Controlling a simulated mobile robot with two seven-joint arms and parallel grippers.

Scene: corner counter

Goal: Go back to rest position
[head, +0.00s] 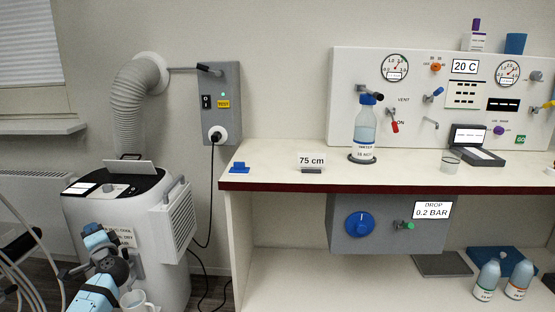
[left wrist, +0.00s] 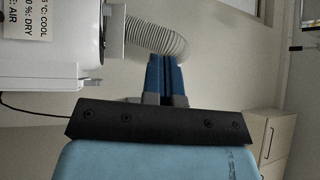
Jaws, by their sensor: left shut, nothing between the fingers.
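My left arm (head: 96,290) comes in at the lower left of the head view, in front of the white air unit. It is light blue with dark joints. My left gripper (left wrist: 165,72) shows in the left wrist view, with its two blue fingers together and nothing between them. The fingers appear in front of the wall and the grey hose, and touch nothing that I can see. In the head view the fingertips are hard to make out. My right gripper is in neither view.
The white air unit (head: 155,255) with its grey hose (head: 130,105) stands behind my left arm. Cables hang near the counter's left end.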

